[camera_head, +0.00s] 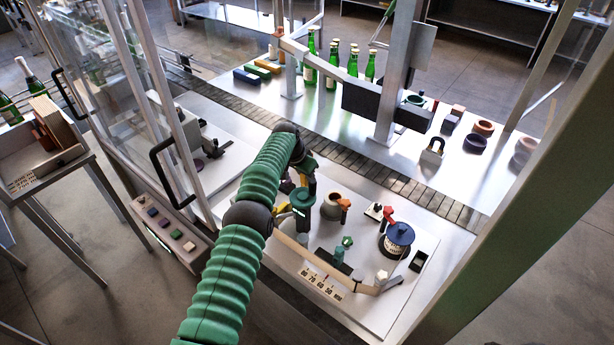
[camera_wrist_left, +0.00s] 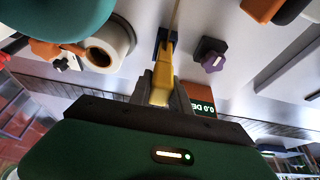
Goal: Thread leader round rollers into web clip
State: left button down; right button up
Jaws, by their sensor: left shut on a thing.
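My left gripper (camera_wrist_left: 161,98) is shut on a yellow tapered piece, which I take as the leader end (camera_wrist_left: 163,75); a thin pale line runs from its tip to the top of the left wrist view. In the head view my left gripper (camera_head: 297,188) is over the machine plate, beside a dark green capped roller (camera_head: 302,203), and its jaws are partly hidden. A pale strip (camera_head: 315,262) runs along the plate's near side past a scale. A blue-topped spool (camera_head: 399,234) stands at the right. I cannot clearly make out the web clip. My right gripper is not in view.
A pale ring-shaped roll (camera_wrist_left: 106,45) and a purple knob (camera_wrist_left: 213,62) flank the held piece. Red-topped levers (camera_head: 387,214) stand on the plate. A slatted conveyor (camera_head: 400,185) runs behind it; green bottles (camera_head: 352,64) stand beyond. A clear guard with a black handle (camera_head: 170,172) is left.

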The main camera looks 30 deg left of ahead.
pick_arm(q)
jog(key=shift+f, duration=0.3)
jog(key=c, duration=1.1)
grip_release()
jog(key=shift+r, duration=0.1)
